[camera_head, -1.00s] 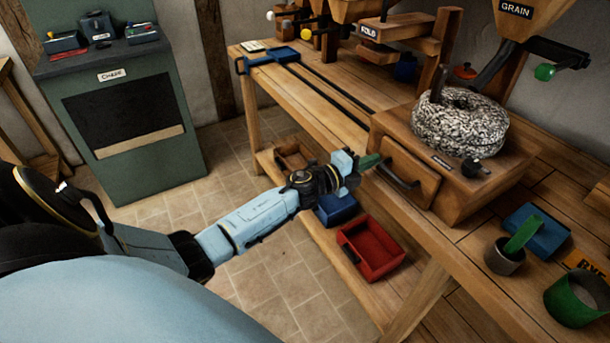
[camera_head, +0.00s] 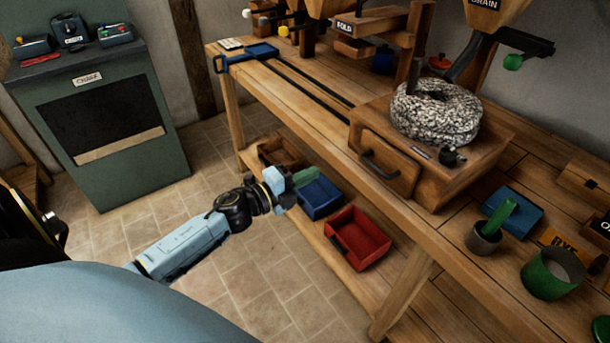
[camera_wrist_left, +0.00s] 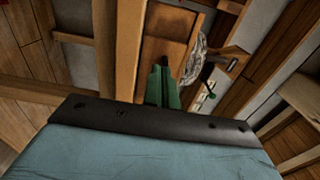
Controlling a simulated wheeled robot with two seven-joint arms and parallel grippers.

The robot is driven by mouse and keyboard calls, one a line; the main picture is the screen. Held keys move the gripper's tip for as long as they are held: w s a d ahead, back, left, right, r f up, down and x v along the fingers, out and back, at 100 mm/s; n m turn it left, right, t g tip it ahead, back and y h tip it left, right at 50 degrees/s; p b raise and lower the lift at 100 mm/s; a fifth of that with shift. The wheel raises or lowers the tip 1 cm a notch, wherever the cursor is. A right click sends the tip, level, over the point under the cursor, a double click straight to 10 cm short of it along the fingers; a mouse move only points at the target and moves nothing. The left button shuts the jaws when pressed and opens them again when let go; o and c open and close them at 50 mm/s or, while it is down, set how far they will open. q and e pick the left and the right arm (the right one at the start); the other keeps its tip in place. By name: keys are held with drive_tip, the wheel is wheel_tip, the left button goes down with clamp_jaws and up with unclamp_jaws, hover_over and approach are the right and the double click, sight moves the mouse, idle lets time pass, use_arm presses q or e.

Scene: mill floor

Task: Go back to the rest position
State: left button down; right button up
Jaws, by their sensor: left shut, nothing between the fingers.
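My left gripper (camera_head: 304,178) is shut and empty, its green fingers together. In the head view it hangs in front of the bench, below the bench top and near the lower shelf's bins, apart from the drawer. The closed green fingers also show in the left wrist view (camera_wrist_left: 162,88), with bench woodwork behind them. My left arm (camera_head: 185,245) reaches in from the lower left. My right gripper is in neither view now.
The wooden bench (camera_head: 290,100) carries a mill box with a wooden drawer (camera_head: 388,165) and a speckled millstone (camera_head: 435,112). A blue bin (camera_head: 320,198) and a red bin (camera_head: 357,238) sit on the lower shelf. A green chaff cabinet (camera_head: 95,120) stands left; tiled floor lies between.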

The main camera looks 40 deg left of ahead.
use_arm(q)
drive_tip(key=shift+s+a, duration=0.1)
drive_tip(key=shift+s, duration=0.15)
drive_tip(key=s+a+f+n+g+y, duration=0.15)
drive_tip(key=s+f+n, duration=0.3)
drive_tip(key=f, duration=0.55)
drive_tip(key=s+f+n+g+y, duration=0.3)
drive_tip(key=s+f+n, duration=0.15)
drive_tip(key=f, duration=0.45)
drive_tip(key=s+a+f+n+g+y, duration=0.1)
drive_tip(key=s+f+n+g+y, duration=0.3)
drive_tip(key=f, duration=0.6)
drive_tip(key=s+d+f+n+g, duration=0.2)
drive_tip(key=s+f, duration=0.3)
drive_tip(key=s, duration=0.5)
drive_tip(key=s+d+f+n+g+h, duration=0.1)
drive_tip(key=s+d+f+n+g, duration=0.1)
drive_tip(key=s+f, duration=0.4)
drive_tip(key=s+d+f+n+g+h, duration=0.1)
drive_tip(key=s+f, duration=0.4)
drive_tip(key=s, duration=1.1)
drive_tip(key=d+n+g, duration=0.1)
drive_tip(key=d+g, duration=0.1)
drive_tip(key=shift+d+f+n, duration=0.3)
drive_tip(key=shift+f, duration=0.05)
